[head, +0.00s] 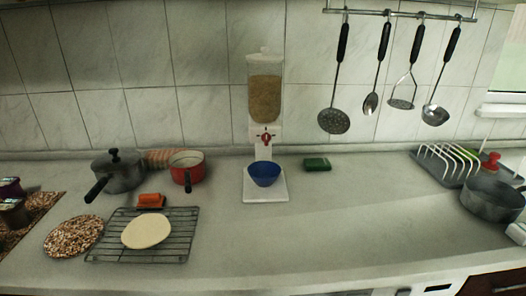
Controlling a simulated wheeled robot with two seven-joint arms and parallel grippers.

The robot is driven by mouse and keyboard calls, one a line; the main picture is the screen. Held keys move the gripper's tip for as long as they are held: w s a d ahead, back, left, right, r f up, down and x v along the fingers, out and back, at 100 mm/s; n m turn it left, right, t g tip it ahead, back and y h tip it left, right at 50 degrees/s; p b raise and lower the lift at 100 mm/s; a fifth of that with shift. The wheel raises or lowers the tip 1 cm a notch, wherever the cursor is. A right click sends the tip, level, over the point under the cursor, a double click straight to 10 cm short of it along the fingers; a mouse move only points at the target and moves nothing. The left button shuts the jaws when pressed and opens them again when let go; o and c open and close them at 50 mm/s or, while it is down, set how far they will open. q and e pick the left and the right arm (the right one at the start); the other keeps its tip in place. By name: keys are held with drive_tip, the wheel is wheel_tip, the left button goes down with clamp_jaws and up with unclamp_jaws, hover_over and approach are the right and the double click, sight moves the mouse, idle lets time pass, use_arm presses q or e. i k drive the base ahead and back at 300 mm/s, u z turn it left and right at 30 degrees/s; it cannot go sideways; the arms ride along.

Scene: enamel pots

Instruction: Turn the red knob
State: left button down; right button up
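The red knob (265,138) is a small red handle on the white front of a dispenser (265,90) against the tiled wall. The dispenser's clear container holds tan grains and has a white lid. A blue bowl (264,175) stands on the dispenser's white base (265,196), below the knob. I see neither gripper in the head view, and nothing is touching the knob.
A green sponge (317,164) lies right of the dispenser. A red saucepan (187,168), a dark lidded pot (118,173) and a wire rack (178,243) are left. A dish rack (447,167) and grey pan (491,200) are right. The front centre counter is clear.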

sight(265, 137)
drive_tip(key=k, duration=1.25)
drive_tip(key=u, duration=0.7)
drive_tip(key=i, duration=1.9)
drive_tip(key=z, duration=0.95)
